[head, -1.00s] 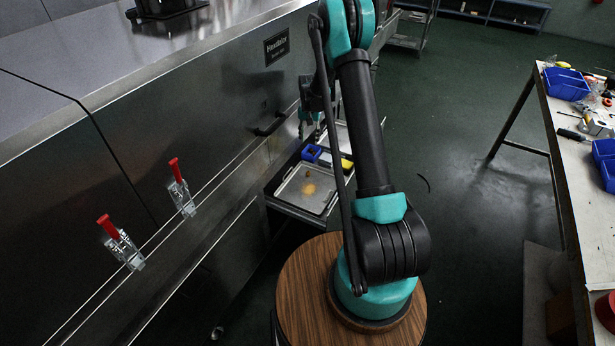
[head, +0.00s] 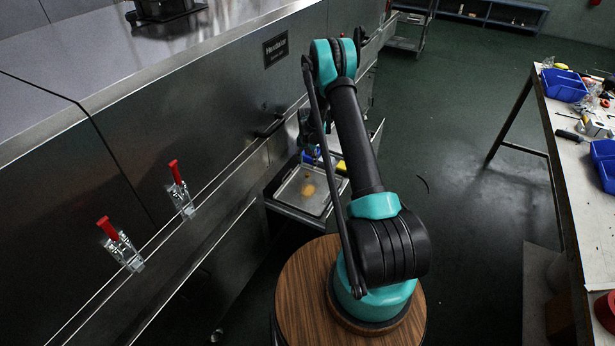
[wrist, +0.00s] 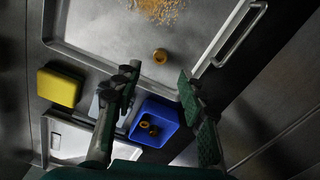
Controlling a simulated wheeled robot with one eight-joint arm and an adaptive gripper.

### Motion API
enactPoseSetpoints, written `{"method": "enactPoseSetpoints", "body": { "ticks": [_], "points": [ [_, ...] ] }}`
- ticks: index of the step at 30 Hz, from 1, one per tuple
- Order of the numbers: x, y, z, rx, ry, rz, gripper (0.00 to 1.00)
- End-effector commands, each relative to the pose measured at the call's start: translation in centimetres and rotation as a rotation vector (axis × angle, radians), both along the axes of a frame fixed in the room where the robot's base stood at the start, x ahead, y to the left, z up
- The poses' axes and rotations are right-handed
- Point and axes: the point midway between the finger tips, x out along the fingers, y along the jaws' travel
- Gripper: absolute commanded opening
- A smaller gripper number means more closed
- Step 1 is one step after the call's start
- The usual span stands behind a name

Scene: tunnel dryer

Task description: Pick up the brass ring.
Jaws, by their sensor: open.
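A small brass ring (wrist: 160,55) lies on the metal tray (wrist: 90,45) in the wrist view, near a patch of tan crumbs (wrist: 160,10). My gripper (wrist: 160,74) is open, and its two fingers stand left and right of the ring's line in that view. Nothing is between the fingertips, and I cannot tell their exact height above the tray. The tray also shows in the head view (head: 290,195), where my gripper is mostly hidden behind my arm.
A blue bin (wrist: 172,113) beside the tray holds small brass-coloured pieces (wrist: 148,127). A yellow block (wrist: 60,87) stands left of it. The steel dryer wall (head: 100,110) with red-handled clamps (head: 176,172) is at left. A cluttered workbench (head: 560,150) stands at right.

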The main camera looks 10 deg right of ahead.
Motion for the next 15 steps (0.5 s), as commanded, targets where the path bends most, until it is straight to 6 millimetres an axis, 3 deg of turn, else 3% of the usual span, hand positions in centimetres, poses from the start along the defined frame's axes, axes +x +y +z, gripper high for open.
{"method": "enactPoseSetpoints", "body": {
  "ticks": [5, 15],
  "points": [
    [-0.1, 0.0, -1.0, 0.0, 0.0, 0.0, 0.42],
    [-0.5, 0.1, -5.2, 0.0, 0.0, 0.0, 0.42]
  ]
}}
